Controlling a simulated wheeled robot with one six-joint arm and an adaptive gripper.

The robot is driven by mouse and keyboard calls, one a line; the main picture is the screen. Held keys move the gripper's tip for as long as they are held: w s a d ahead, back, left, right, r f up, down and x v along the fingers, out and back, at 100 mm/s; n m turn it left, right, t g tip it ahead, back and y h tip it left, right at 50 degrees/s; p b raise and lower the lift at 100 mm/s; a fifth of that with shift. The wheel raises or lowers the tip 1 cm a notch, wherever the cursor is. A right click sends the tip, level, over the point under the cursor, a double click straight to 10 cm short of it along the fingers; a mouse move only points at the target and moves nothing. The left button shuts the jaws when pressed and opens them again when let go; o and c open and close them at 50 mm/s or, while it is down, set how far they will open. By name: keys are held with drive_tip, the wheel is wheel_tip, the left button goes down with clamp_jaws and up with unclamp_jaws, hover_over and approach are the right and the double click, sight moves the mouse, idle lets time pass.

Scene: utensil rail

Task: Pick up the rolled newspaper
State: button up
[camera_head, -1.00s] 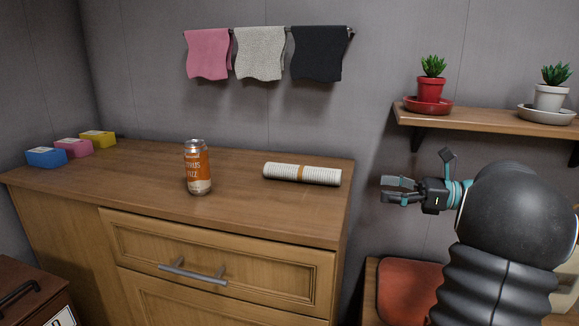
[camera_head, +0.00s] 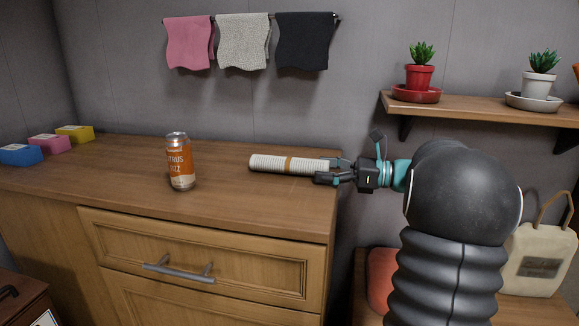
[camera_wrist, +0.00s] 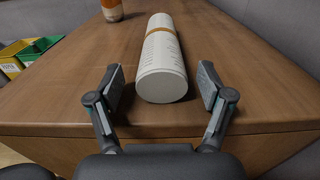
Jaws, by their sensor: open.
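The rolled newspaper (camera_head: 270,163) is white with an orange-brown band and lies on the wooden counter top near its right edge. In the wrist view the newspaper (camera_wrist: 161,62) points its round end at me, and its length runs away from me. My gripper (camera_head: 328,170) is at the newspaper's right end. In the wrist view my gripper (camera_wrist: 161,88) is open, with one finger on each side of the newspaper's near end. Gaps show between both fingers and the roll.
An orange can (camera_head: 180,162) stands left of the newspaper. Blue, pink and yellow boxes (camera_head: 48,145) sit at the far left. Cloths (camera_head: 243,42) hang on the wall rail. A shelf (camera_head: 470,105) with two potted plants is at the right, above my arm.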

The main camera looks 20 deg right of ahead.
sight(290, 165)
drive_tip(key=shift+x, duration=1.45)
drive_tip(key=shift+w+d, duration=0.1)
drive_tip(key=c, duration=1.3)
drive_tip(key=shift+r, duration=0.1)
